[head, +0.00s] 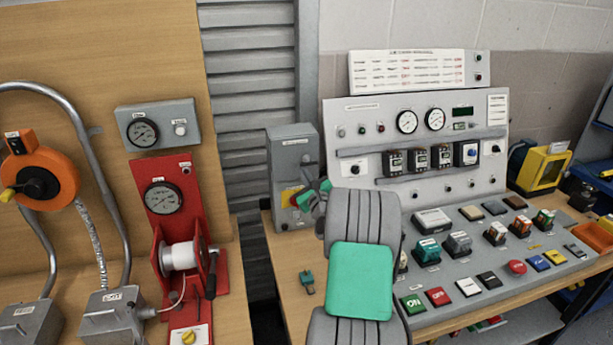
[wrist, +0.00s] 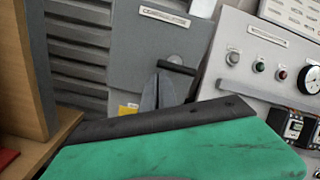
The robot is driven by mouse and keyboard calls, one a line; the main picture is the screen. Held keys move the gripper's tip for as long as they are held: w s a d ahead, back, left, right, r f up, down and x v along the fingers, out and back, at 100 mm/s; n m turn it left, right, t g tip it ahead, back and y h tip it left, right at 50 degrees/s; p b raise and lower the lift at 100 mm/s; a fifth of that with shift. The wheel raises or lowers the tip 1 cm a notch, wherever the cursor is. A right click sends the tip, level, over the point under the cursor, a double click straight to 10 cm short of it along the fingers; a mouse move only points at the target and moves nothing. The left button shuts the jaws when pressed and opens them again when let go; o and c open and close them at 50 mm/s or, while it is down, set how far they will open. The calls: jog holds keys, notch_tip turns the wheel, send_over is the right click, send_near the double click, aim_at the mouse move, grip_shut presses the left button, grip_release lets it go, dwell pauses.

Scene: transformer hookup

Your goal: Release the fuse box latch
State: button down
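The grey fuse box (head: 290,150) stands at the back left of the bench, left of the control panel. In the wrist view the grey box front (wrist: 135,50) fills the upper middle, with a label near its top. A dark bar (wrist: 176,68), which looks like the latch handle, sticks out from its front. Grey wedge shapes below the bar are partly hidden by my green and black hand. My gripper (head: 315,198) is at the lower right of the box in the head view, mostly hidden behind my arm. Neither view shows its finger gap or whether it touches the latch.
The sloped control panel (head: 420,160) with gauges and buttons stands close on the right. A red stand with a white spool (head: 180,256) is on the left. A small teal part (head: 307,283) lies on the wooden bench. A yellow label (wrist: 129,110) is low on the box.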

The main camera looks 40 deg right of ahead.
notch_tip(320, 180, down, 5)
jog(key=b, duration=0.4)
jog(key=b+v, duration=0.1)
jog(key=v, duration=0.9)
jog(key=shift+s+a+r+b, duration=0.25)
jog(key=shift+s+r+b, duration=0.1)
jog(key=shift+r, duration=0.1)
